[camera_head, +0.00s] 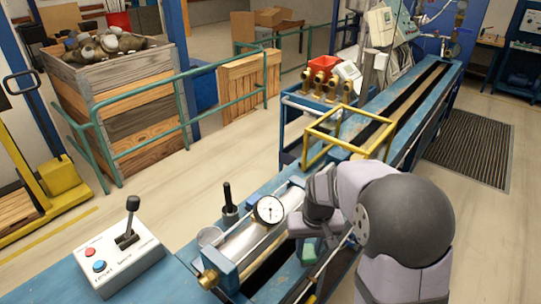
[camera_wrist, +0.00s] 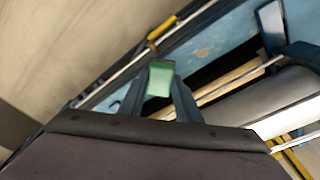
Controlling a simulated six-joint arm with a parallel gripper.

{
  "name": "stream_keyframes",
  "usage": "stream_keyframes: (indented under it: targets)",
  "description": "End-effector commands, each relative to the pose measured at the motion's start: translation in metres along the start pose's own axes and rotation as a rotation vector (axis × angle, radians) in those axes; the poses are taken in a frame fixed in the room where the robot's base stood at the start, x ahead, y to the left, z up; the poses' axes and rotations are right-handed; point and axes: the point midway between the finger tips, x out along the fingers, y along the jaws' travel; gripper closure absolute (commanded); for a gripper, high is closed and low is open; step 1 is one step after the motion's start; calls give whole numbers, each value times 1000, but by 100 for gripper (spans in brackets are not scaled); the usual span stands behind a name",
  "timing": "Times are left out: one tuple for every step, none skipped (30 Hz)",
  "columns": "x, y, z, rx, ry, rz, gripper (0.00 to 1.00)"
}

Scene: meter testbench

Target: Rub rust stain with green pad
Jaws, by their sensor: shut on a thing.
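The green pad (camera_head: 309,251) shows in the head view beside the gauge cylinder, low over the blue bench. It also shows in the wrist view (camera_wrist: 160,79), between the two finger tips. My gripper (camera_wrist: 158,92) is shut on the pad, which sticks out past the tips. In the head view my arm hides most of the gripper. The blue bench rail (camera_wrist: 215,42) runs behind the pad in the wrist view, with small worn marks on it. I cannot clearly make out which mark is the rust stain, or whether the pad touches the bench.
A silver cylinder (camera_head: 242,243) with a round gauge (camera_head: 269,209) lies left of my gripper. A lever box (camera_head: 128,262) stands at the front left. A yellow frame (camera_head: 345,131) rises over the bench behind my arm. Thin rods run along the bench.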

Motion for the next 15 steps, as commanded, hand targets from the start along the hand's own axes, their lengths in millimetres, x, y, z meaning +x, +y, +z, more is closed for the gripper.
stream_keyframes:
  targets:
    - [-1, -1, 0, 1, 0, 0, 95]
    - [-2, -1, 0, 2, 1, 0, 95]
    - [-4, -3, 0, 5, 0, 1, 95]
    - [-6, -5, 0, 8, 0, 1, 95]
    - [-8, -7, 0, 14, 0, 2, 95]
    - [-12, -10, 1, 23, 0, 3, 95]
    - [-16, -13, 2, 33, 1, 4, 95]
    - [-20, -17, 2, 42, 2, 5, 95]
    - [-27, -23, 3, 58, 2, 6, 95]
    - [-32, -28, 4, 70, 3, 8, 95]
    - [-38, -33, 5, 85, 3, 10, 95]
    - [-46, -41, 7, 104, 3, 12, 95]
    - [-53, -47, 9, 121, 3, 14, 95]
    - [-60, -53, 11, 139, 2, 16, 95]
    - [-68, -61, 13, 158, 2, 19, 95]
